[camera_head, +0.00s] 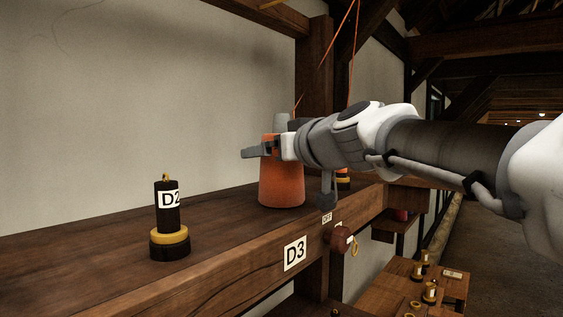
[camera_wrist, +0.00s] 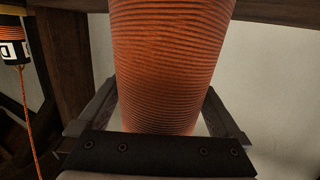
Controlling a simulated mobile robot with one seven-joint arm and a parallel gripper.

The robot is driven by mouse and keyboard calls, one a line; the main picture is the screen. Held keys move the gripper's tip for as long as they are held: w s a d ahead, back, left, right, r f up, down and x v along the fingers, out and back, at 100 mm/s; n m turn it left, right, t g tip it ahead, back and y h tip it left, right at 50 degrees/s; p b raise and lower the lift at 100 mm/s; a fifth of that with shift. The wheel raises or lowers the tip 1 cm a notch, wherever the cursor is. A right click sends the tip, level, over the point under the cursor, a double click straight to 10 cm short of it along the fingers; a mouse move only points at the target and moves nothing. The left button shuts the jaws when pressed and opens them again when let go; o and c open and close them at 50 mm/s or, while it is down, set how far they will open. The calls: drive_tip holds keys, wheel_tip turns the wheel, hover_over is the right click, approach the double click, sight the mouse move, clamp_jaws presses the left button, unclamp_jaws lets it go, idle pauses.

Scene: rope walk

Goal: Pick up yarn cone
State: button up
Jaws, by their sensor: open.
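The orange yarn cone (camera_head: 281,186) stands upright on the wooden shelf, with a grey tip showing above the wound yarn. In the wrist view the cone (camera_wrist: 170,60) fills the middle of the picture. My gripper (camera_head: 262,152) is at the upper part of the cone, coming from the right. Its jaws are open, with one finger on each side of the cone in the wrist view (camera_wrist: 163,112). I cannot tell whether either finger touches the yarn. My gripper hides part of the cone's upper right side.
A black post with a yellow ring, marked D2 (camera_head: 168,218), stands left on the shelf (camera_head: 90,258). A D3 label (camera_head: 295,253) and a round wooden knob (camera_head: 340,239) are on its front edge. Orange strands hang behind. A lower table (camera_head: 397,285) holds several small fittings.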

drive_tip(key=shift+c, duration=0.2)
drive_tip(key=c, duration=1.2)
drive_tip(key=shift+r, duration=0.15)
